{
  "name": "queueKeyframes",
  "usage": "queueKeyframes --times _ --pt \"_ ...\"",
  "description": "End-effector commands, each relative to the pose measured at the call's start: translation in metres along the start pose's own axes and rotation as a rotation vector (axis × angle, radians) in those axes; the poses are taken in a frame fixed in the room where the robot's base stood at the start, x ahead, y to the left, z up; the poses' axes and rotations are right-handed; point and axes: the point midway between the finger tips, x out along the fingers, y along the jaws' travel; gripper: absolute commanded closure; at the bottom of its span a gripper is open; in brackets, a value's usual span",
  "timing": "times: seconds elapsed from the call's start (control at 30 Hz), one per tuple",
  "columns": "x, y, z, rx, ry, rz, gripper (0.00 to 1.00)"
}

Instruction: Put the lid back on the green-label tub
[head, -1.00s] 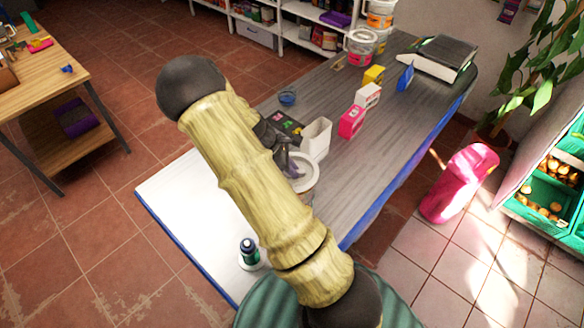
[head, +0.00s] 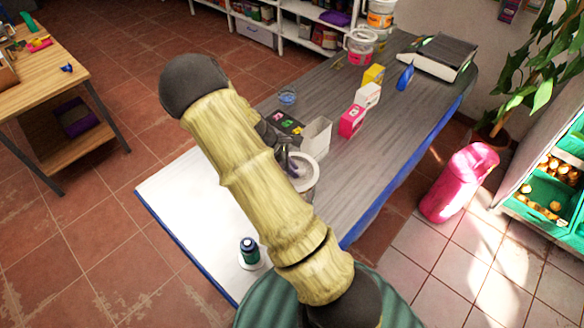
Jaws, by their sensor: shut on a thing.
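A round white lid (head: 309,165) shows just beyond my arm, at the near middle of the table. My gripper (head: 291,168) is at its left side and looks shut on it, though my arm hides most of the fingers. A pale tub (head: 312,191) shows in part directly below the lid. I cannot tell whether lid and tub touch, and no green label is visible on the tub's showing side.
A white open box (head: 317,137) and a dark tray with coloured labels (head: 284,122) stand close behind the lid. A dark green bottle-like object (head: 249,250) stands on the white near end. Pink (head: 351,121), white and yellow cartons stand farther back.

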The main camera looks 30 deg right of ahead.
Motion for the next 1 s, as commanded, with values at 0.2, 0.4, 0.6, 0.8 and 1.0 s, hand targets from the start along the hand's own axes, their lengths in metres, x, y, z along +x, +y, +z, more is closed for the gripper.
queueKeyframes --times 0.2,0.4,0.6,0.8,1.0 --pt "-0.0001 0.0000 0.0000 0.000 0.000 0.000 1.00" --pt "-0.0002 -0.0002 0.0000 -0.001 0.000 0.000 1.00" --pt "0.0004 -0.0002 -0.0005 0.000 0.000 0.000 1.00" --pt "0.0003 -0.0002 -0.0005 0.000 0.000 0.000 1.00" --pt "0.0003 -0.0002 -0.0004 0.000 0.000 0.000 0.61"
